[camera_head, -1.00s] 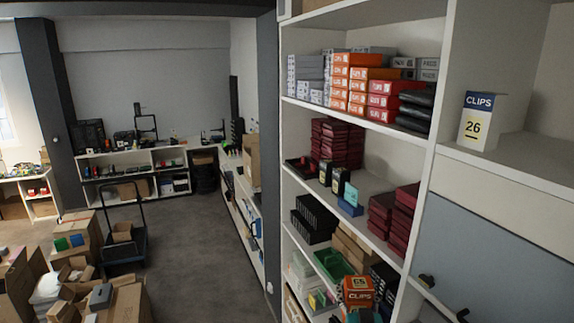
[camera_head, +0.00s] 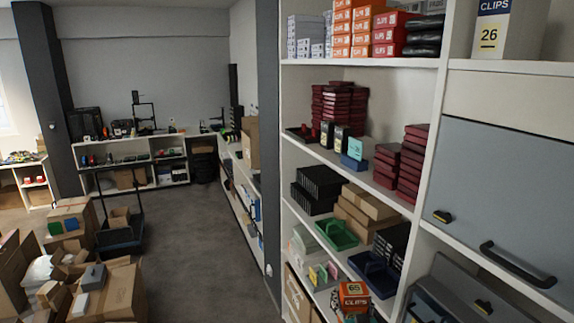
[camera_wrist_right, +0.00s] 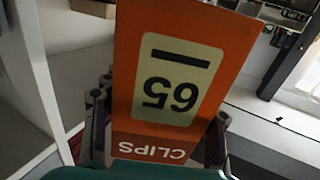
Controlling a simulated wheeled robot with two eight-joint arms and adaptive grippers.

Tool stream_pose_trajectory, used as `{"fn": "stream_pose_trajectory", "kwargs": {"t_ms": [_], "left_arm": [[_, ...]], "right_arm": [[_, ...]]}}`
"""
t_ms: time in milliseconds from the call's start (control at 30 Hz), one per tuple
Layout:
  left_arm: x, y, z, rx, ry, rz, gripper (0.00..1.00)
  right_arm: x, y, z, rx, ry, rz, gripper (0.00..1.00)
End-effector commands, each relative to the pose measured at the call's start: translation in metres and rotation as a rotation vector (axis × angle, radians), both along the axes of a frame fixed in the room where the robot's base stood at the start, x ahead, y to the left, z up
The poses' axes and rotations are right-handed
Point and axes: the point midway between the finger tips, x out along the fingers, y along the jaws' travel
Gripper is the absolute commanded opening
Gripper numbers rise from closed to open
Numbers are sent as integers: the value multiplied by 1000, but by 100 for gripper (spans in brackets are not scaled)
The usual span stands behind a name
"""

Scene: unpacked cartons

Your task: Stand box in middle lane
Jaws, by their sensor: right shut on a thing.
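An orange box (camera_head: 354,298) marked CLIPS with 65 on a cream label is at the bottom centre-right of the head view. It fills the middle of the right wrist view (camera_wrist_right: 205,45), its print upside down there. My right gripper (camera_wrist_right: 158,120) is shut on it, one finger at each side. In the head view the right gripper (camera_head: 353,313) is mostly cut off by the lower edge. The box is held in front of the shelf unit (camera_head: 432,140); whether it touches a shelf I cannot tell. My left gripper is not in view.
The upper shelf holds orange boxes (camera_head: 343,30) and red boxes (camera_head: 393,38). Dark red boxes (camera_head: 338,104) stand on the shelf below. Lower down are a green tray (camera_head: 337,234) and brown cartons (camera_head: 366,203). A white box marked 26 (camera_head: 492,38) stands at upper right.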

Motion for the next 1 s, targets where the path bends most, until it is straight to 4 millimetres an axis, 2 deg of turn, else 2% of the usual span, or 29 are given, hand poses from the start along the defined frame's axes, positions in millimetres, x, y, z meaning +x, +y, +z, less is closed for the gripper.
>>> {"fn": "stream_pose_trajectory", "kwargs": {"t_ms": [33,600,800,1000], "left_arm": [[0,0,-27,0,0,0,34],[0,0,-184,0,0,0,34],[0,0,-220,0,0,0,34],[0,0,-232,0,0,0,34]], "right_arm": [[0,0,-27,0,0,0,18],[0,0,-184,0,0,0,18],[0,0,-220,0,0,0,18],[0,0,-232,1,0,0,18]]}}
